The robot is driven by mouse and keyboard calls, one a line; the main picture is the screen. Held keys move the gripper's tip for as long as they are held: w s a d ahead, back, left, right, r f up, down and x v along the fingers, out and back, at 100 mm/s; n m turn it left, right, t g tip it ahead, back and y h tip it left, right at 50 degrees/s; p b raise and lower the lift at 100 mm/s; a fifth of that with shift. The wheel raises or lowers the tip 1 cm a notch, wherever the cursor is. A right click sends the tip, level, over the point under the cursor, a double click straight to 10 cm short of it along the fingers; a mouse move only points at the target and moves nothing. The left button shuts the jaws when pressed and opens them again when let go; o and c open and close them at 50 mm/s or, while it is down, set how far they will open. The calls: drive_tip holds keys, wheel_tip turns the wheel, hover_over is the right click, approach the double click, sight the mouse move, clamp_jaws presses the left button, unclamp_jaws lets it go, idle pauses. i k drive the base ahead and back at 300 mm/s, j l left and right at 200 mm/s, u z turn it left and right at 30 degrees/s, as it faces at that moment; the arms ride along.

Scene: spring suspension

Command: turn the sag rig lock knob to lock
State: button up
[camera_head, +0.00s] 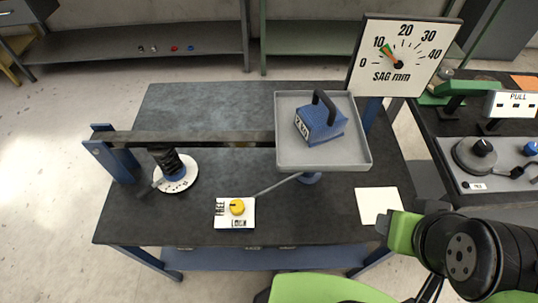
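The sag rig lock knob (237,207) is a round yellow knob on a white plate (248,217) near the front edge of the dark rig table. The plate has small lettering at its left, which seems to read FREE, and LOCK along its front. A small dark mark on the knob seems to point left, towards the left lettering. My arm, with black joints and green parts, shows at the lower right, well apart from the knob. I cannot make out my gripper's fingers. Nothing touches the knob.
A grey tray (361,159) with a blue weight (322,122) sits on the rig's beam (200,138), right of a spring (176,163). A thin rod runs from the plate towards the tray's underside. The sag dial (403,83) stands behind. A blank white sheet (378,204) lies front right.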

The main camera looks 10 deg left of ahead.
sight(236, 206)
drive_tip(key=u, duration=1.7)
drive_tip(key=j+u, duration=0.3)
drive_tip(key=i+j+u, duration=0.25)
drive_tip(key=k+j, duration=0.05)
drive_tip(key=k, duration=0.05)
